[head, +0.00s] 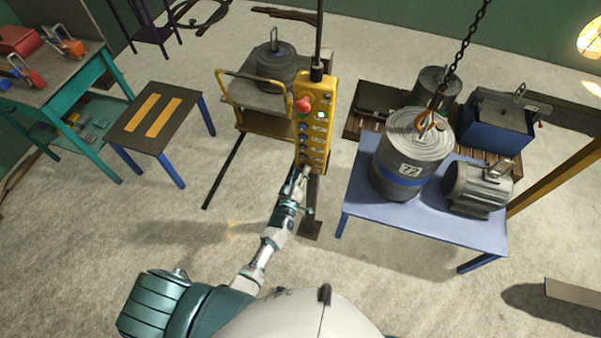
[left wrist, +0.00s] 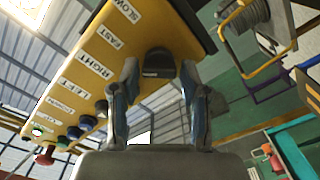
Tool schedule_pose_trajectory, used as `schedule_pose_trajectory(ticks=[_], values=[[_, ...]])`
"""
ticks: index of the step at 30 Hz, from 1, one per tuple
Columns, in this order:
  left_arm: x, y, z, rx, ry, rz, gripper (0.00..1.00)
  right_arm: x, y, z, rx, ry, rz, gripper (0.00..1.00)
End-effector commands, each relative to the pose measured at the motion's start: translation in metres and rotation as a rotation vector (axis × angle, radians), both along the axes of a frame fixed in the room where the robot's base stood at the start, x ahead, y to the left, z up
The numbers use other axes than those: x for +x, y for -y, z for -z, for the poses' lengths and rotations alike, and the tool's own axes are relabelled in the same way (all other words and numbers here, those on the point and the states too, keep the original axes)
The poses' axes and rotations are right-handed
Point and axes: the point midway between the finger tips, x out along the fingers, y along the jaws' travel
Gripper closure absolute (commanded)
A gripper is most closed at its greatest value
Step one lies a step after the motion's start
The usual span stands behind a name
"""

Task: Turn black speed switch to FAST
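The yellow control box (head: 317,115) hangs upright in the head view, with a red mushroom button at its top and a column of buttons below. In the left wrist view its yellow face (left wrist: 100,60) shows labels SLOW, FAST, RIGHT and LEFT. The black speed switch (left wrist: 158,63) is near the SLOW and FAST labels; its setting cannot be read. My left gripper (head: 304,172) is at the box's lower end. In the left wrist view its fingers (left wrist: 159,72) stand apart on either side of the switch; contact is unclear. My right gripper is not in view.
A blue table (head: 425,222) to the right bears a grey coil marked 72 (head: 405,160) and a motor (head: 478,188). A yellow-railed cart (head: 262,122) stands left of the box. A small blue-legged table (head: 133,122) is farther left. Floor between is open.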

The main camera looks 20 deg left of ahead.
Motion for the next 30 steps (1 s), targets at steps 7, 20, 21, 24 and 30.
schedule_pose_trajectory(ticks=[7, 20, 21, 24, 30], values=[[0.000, 0.000, -0.001, 0.001, 0.002, -0.001, 0.40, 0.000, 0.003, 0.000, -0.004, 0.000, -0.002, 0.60], [-0.057, -0.002, 0.001, 0.002, -0.001, -0.001, 0.40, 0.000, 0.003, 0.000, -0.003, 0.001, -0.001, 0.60], [-0.066, -0.002, 0.001, 0.002, -0.001, -0.001, 0.40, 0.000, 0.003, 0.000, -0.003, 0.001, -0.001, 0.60], [-0.087, -0.003, 0.001, 0.002, -0.001, -0.001, 0.40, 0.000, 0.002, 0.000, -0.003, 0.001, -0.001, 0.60], [-0.113, -0.004, 0.001, 0.001, -0.001, -0.001, 0.40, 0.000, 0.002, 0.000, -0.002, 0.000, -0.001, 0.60]])
